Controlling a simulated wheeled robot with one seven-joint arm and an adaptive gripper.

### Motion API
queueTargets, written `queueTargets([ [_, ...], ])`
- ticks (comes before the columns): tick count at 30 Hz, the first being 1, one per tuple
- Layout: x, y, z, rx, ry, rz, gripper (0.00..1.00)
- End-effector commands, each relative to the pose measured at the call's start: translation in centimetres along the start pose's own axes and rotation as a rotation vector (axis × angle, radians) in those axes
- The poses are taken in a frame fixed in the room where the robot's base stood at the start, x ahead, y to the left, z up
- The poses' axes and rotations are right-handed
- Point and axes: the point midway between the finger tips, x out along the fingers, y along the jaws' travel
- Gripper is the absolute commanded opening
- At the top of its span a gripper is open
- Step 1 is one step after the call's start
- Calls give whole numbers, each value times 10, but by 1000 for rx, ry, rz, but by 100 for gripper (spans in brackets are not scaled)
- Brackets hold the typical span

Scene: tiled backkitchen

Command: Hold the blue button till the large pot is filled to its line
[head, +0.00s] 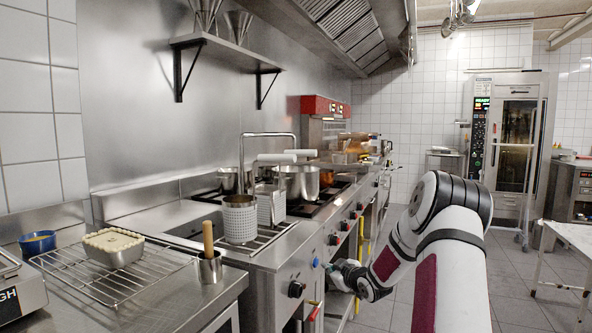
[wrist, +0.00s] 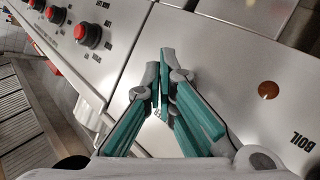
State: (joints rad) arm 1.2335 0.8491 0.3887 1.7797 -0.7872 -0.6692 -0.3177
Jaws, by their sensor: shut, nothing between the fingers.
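A small blue button (head: 316,262) shows on the steel front panel of the cooking line in the head view. My gripper (head: 334,270) is just right of it there, its fingers small and partly hidden by my arm. In the wrist view my gripper (wrist: 165,56) is shut and empty, its teal fingers together over the panel. The blue button does not show in the wrist view. A large steel pot (head: 300,183) stands on the stove at the back; its inside and line cannot be made out. I cannot tell whether the fingers touch the button.
In the wrist view, red knobs (wrist: 88,35) are at the upper left and an orange-brown round light (wrist: 267,88) sits near the word BOIL. A perforated basket (head: 240,218) stands nearer than the pot. A wire rack (head: 110,285) lies at the left.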

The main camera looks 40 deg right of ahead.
Motion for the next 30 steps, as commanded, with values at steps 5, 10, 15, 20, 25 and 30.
queueTargets([
  [5,0,0,0,0,0,0,0],
  [10,-2,2,2,1,-1,1,0],
  [15,-12,9,8,1,-1,1,0],
  [20,-22,17,15,0,-2,1,0],
  [25,-32,24,23,1,-1,1,0],
  [30,-35,25,26,1,0,0,0],
])
